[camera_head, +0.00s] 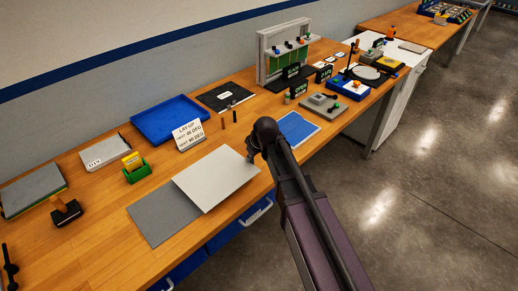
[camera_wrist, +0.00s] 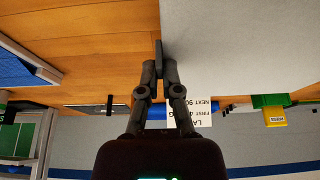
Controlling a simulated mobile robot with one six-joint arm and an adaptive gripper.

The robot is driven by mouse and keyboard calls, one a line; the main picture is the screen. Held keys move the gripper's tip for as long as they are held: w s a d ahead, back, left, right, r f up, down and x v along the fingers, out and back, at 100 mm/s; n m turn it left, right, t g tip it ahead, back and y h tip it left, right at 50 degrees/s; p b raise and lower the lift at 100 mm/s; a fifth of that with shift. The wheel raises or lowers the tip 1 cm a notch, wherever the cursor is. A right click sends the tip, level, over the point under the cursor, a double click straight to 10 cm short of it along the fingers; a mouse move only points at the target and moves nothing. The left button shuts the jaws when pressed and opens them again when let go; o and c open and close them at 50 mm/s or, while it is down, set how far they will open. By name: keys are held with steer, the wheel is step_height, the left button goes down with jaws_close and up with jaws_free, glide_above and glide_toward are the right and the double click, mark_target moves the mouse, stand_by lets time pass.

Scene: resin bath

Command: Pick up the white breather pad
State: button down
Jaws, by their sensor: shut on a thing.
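The white breather pad (camera_head: 217,177) is a flat pale square in the head view, partly over a grey sheet (camera_head: 163,213). The pad also fills the upper right of the wrist view (camera_wrist: 245,50). My gripper (camera_head: 251,157) is at the pad's right edge in the head view. In the wrist view my gripper's fingers (camera_wrist: 164,58) are closed together on the pad's edge. The head view does not clearly show how high the pad is above the bench.
A blue tray (camera_head: 172,120), a lay-up sign (camera_head: 188,135), a green box with yellow blocks (camera_head: 136,168) and a blue sheet (camera_head: 297,129) surround the pad on the wooden bench (camera_head: 90,255). A framed rack (camera_head: 284,50) stands further back.

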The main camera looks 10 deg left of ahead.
steer(key=shift+s+a+r, duration=0.1)
steer(key=shift+s+a, duration=0.15)
steer(key=shift+s, duration=0.3)
steer(key=shift+s+a, duration=0.25)
steer(key=shift+s, duration=0.3)
steer(key=shift+r, duration=0.1)
